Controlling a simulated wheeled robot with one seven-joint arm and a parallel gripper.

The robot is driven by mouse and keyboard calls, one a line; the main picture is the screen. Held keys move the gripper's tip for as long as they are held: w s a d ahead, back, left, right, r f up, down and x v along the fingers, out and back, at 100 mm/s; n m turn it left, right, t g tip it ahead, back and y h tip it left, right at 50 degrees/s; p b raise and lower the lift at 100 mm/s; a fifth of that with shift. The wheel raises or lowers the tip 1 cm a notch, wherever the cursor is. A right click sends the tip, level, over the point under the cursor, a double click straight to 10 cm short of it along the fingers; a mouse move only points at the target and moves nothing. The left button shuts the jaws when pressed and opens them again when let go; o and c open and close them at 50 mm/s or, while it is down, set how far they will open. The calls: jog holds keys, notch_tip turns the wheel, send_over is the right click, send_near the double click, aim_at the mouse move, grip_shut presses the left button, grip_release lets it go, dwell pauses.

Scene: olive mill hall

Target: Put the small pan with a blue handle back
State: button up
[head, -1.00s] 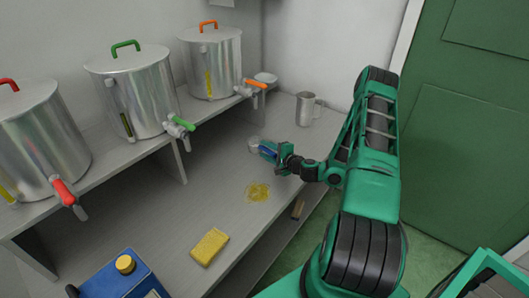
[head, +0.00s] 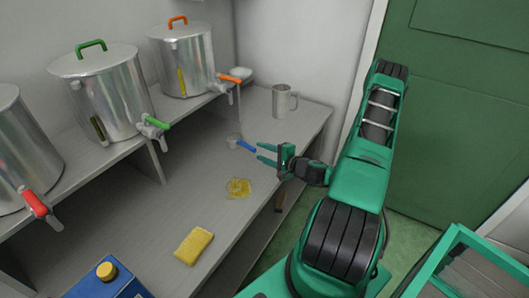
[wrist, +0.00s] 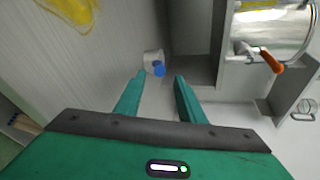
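The small pan (head: 234,138) sits on the grey bench, with its blue handle (head: 247,146) pointing right toward my gripper. In the wrist view the pan (wrist: 152,57) and its blue handle (wrist: 160,70) show just beyond my fingertips. My gripper (head: 262,153) is open and empty, just right of the handle and apart from it. In the wrist view the gap between the fingers (wrist: 160,78) is clear. The pan's inside is too small to make out.
Metal tanks with orange (head: 183,60), green (head: 103,90) and red (head: 22,150) taps stand on the raised shelf. A metal jug (head: 284,101) stands behind the gripper. A yellow puddle (head: 238,188), a sponge (head: 194,246) and a blue can (head: 108,282) are nearer.

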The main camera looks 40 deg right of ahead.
jog(key=s+a+r+n+g+y, duration=0.3)
jog(key=a+n+g, duration=0.1)
jog(key=a+n, duration=0.2)
jog(key=s+a+r+n+g+y, duration=0.2)
jog(key=s+a+r+n+g, duration=0.15)
jog(key=a+n, duration=0.3)
jog(key=s+d+r+g+h, duration=0.1)
jog(key=s+r+g+h, duration=0.2)
jog(key=s+r, duration=0.6)
jog(key=s+d+r+g+h, duration=0.2)
jog(key=s+r, duration=0.8)
jog(key=s, duration=0.7)
jog(key=g+h, duration=0.1)
jog(key=g, duration=0.1)
jog(key=shift+g+h, duration=0.3)
jog(key=shift+g, duration=0.05)
jog(key=shift+n, duration=0.25)
jog(key=shift+w+f, duration=0.25)
jog(key=shift+w, duration=0.45)
